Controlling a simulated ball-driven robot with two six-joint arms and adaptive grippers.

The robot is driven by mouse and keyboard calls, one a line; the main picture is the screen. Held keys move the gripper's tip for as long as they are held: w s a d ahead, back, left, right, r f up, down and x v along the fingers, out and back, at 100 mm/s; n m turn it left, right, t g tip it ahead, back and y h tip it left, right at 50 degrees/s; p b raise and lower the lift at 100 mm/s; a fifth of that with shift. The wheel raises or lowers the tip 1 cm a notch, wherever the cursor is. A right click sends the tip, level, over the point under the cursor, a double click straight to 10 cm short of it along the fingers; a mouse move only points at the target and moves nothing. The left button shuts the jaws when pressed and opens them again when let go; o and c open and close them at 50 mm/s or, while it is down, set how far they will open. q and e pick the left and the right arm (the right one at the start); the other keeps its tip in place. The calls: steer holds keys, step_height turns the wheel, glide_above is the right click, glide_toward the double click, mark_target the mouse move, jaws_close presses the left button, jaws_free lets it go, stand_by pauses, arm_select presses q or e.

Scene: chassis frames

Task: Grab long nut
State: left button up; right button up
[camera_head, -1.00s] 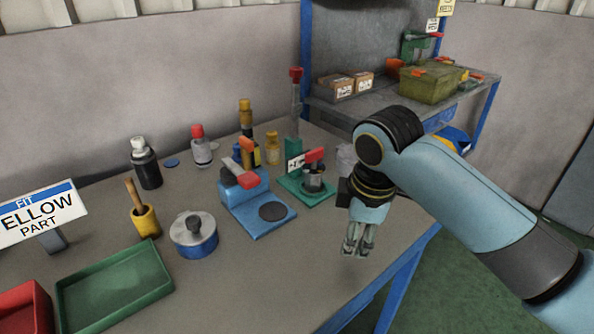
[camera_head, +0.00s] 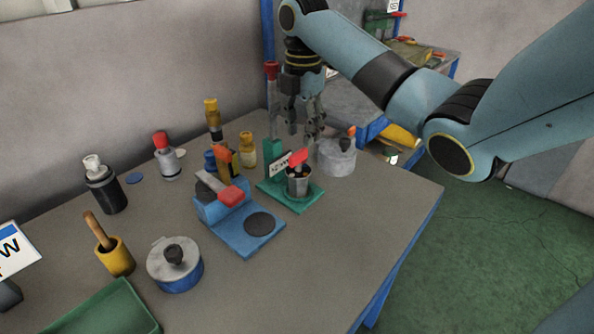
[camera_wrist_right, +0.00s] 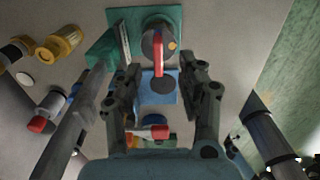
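No part is plainly recognisable as a long nut. A green fixture (camera_head: 312,196) holds a metal cup (camera_head: 298,183) with a red-handled piece (camera_head: 299,157) on top. In the right wrist view the red-handled piece (camera_wrist_right: 158,52) lies ahead of the fingers, near the top middle. My right gripper (camera_head: 303,132) is above and slightly behind the green fixture, pointing down. In the right wrist view its fingers (camera_wrist_right: 160,80) are spread apart, with nothing between them at the tips. My left gripper is not in view.
A blue press-like fixture (camera_head: 238,232) with a red handle stands left of the green one. A lidded grey pot (camera_head: 337,158) stands close right of it. Several bottles (camera_head: 168,160) line the back. A blue lidded pot (camera_head: 176,268) and green tray (camera_head: 112,318) are nearer.

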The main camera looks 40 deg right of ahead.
mark_target(298, 152)
steer(key=shift+w+f, duration=0.1)
steer(key=shift+f, duration=0.35)
steer(key=shift+a+f, duration=0.1)
steer(key=shift+f, duration=0.2)
steer(key=f, duration=0.1)
steer(key=f+p, duration=0.1)
steer(key=f, duration=0.1)
steer(key=shift+a+f, duration=0.3)
steer(key=shift+a, duration=0.1)
steer(key=shift+f, duration=0.55)
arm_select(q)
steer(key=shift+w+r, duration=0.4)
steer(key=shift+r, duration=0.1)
arm_select(e)
jaws_close()
